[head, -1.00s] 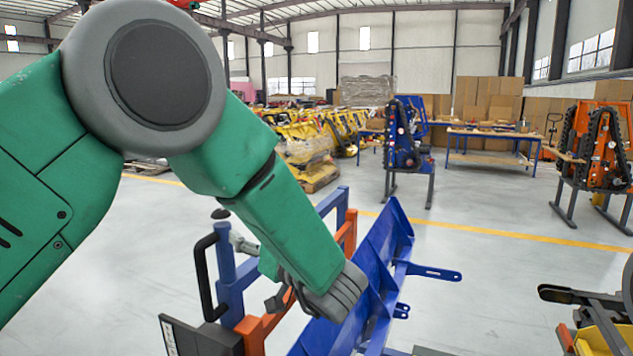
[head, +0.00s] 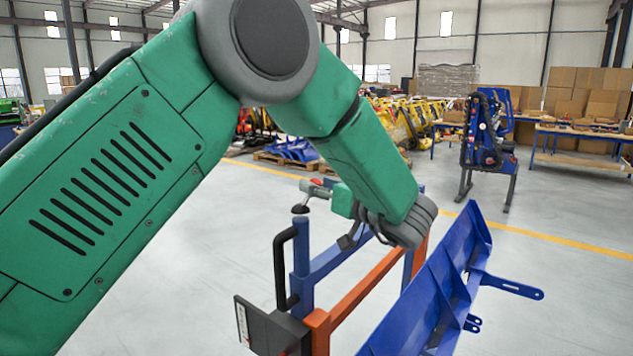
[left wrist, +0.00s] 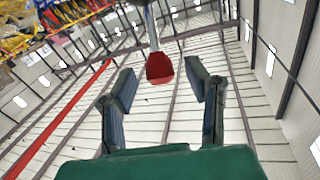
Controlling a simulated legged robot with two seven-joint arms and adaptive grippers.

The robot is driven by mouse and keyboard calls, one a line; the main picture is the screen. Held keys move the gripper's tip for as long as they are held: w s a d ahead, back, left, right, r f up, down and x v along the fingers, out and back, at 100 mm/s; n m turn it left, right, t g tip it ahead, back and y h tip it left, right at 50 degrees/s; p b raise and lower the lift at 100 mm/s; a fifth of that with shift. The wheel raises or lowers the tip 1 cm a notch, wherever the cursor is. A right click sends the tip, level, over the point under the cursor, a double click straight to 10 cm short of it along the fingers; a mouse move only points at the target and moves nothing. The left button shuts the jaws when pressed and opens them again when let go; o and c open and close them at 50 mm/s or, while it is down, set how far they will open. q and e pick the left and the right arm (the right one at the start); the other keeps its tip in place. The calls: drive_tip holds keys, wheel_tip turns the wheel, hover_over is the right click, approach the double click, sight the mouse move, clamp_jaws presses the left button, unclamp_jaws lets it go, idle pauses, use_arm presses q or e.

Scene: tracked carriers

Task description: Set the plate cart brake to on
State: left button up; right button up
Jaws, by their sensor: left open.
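The plate cart, a blue and orange frame (head: 365,285) with a tilted blue ribbed plate (head: 435,290), stands below my left arm. A blue post with a black knob (head: 300,209) and a black bent handle (head: 280,270) rises at its left end. My left gripper (head: 318,191) is beside the top of that post, partly hidden by my wrist. In the left wrist view its two fingers (left wrist: 160,82) are spread, with a red paddle-shaped end (left wrist: 160,67) on a grey rod showing between them. I cannot tell whether they touch it. My right gripper is out of view.
A dark box with a white label (head: 268,328) sits on the cart's near end. A blue stand with a machine (head: 487,140) and a workbench with cartons (head: 580,130) are behind. Open grey floor surrounds the cart.

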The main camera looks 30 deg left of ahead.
use_arm(q)
drive_tip(key=shift+x, duration=0.8)
drive_tip(key=shift+d, duration=0.2)
drive_tip(key=c, duration=0.3)
drive_tip(key=shift+d, duration=0.15)
drive_tip(key=c, duration=0.7)
drive_tip(key=shift+s+r, duration=0.1)
